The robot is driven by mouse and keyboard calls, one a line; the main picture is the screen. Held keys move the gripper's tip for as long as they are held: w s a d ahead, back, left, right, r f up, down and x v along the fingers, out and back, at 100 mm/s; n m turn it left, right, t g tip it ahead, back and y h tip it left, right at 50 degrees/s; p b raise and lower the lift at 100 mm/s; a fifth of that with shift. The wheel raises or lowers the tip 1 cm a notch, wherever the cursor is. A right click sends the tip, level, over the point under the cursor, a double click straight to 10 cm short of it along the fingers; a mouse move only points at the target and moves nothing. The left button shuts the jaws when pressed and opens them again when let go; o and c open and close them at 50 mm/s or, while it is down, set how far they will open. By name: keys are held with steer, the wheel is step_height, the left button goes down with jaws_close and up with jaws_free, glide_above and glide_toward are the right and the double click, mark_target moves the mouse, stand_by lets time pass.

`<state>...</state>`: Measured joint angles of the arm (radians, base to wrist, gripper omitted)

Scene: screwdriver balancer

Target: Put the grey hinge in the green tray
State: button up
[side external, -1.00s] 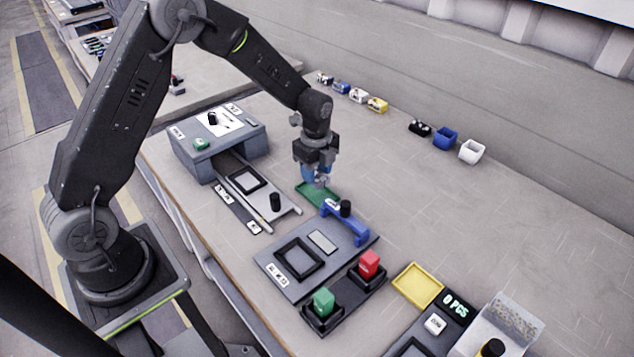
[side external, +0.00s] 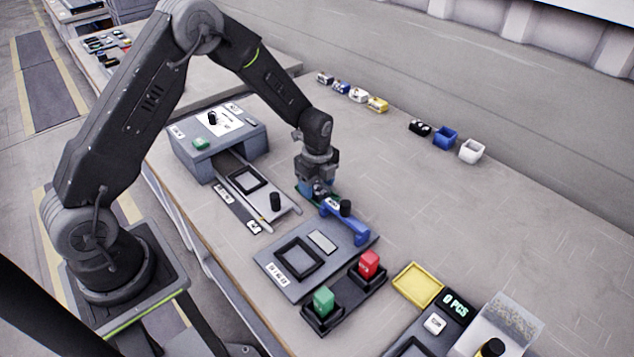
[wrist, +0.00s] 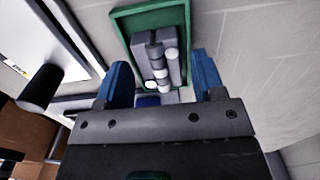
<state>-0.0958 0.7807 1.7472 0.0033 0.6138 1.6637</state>
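The green tray (wrist: 155,20) is at the top middle of the wrist view. In the side view my gripper mostly covers it. The grey hinge (wrist: 155,62), with its pale round knuckles or screw ends, shows within the tray's outline. I cannot tell whether it rests fully on the tray floor. My gripper (side external: 314,191) is low over the tray. In the wrist view its two blue fingers (wrist: 161,68) stand apart on either side of the hinge, with a gap visible on each side. The fingertips' exact height against the hinge is unclear.
A blue handle-shaped bracket with a black knob (side external: 345,221) stands close to the right of the gripper. A slide rail with a black knob (side external: 275,202) lies to the left. Red (side external: 369,263) and green (side external: 323,301) blocks are in front.

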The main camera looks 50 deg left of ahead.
steer(key=shift+o, duration=0.2)
step_height(320, 180, up, 13)
step_height(320, 180, up, 6)
steer(key=n+t, duration=0.1)
steer(key=n, duration=0.2)
glide_above(317, 186)
steer(key=s+d, duration=0.1)
steer(key=s, duration=0.3)
steer(key=s+d+r+n+t, duration=0.1)
steer(key=s+r+n+t, duration=0.1)
steer(key=s+r+n, duration=0.2)
steer(key=s+d+r+n+t, duration=0.2)
steer(key=s+r+n, duration=0.3)
steer(key=s+n, duration=0.6)
steer(key=s, duration=0.6)
steer(key=shift+t, duration=0.3)
steer(key=shift+d+r, duration=0.1)
